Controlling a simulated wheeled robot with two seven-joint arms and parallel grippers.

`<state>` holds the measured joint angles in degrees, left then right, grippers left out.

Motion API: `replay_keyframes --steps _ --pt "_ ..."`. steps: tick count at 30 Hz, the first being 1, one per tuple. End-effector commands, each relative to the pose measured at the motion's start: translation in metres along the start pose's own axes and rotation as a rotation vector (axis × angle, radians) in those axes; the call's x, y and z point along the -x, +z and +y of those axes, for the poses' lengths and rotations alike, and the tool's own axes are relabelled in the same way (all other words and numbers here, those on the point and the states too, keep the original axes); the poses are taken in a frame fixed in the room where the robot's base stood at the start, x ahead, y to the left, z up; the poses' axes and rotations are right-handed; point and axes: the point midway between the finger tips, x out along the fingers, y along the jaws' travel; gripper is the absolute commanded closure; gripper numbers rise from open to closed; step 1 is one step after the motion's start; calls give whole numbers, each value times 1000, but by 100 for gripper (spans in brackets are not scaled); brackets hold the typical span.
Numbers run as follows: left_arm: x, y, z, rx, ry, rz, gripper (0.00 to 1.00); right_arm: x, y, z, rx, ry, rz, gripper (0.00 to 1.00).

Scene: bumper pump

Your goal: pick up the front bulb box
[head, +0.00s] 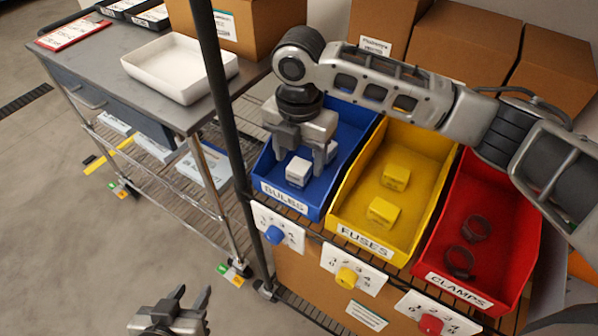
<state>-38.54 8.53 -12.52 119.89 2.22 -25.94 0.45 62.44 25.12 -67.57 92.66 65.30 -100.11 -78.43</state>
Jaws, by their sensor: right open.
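The blue BULBS bin (352,133) stands on the rack and holds two small white boxes. The front bulb box (298,172) sits near the bin's front wall. The rear bulb box (331,151) is partly hidden by my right gripper. My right gripper (301,160) is open, pointing down inside the bin, with its fingers on either side of the front box's upper part. Whether the fingers touch it I cannot tell. My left gripper (192,294) is open and empty at the bottom of the view, over the floor.
A yellow FUSES bin (345,215) with yellow boxes and a red CLAMPS bin (512,250) with dark rings stand to the right. A dark upright post (222,100) is close on the left. A cart with a white tray (180,92) stands beyond it.

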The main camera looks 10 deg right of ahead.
Motion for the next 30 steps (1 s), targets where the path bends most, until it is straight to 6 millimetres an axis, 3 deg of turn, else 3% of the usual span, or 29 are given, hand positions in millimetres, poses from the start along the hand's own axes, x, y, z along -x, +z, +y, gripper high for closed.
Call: replay_keyframes --steps 6,16,21,30 --pt "0 -1 0 -1 -1 2 64 -33 3 2 0 -3 1 40" --pt "0 -1 0 1 -2 3 64 -40 4 2 1 0 -1 40" --pt "0 -2 0 2 -2 4 64 -40 4 2 1 0 -1 87" --pt "0 -2 0 2 -2 4 64 -39 4 2 1 0 -1 88"
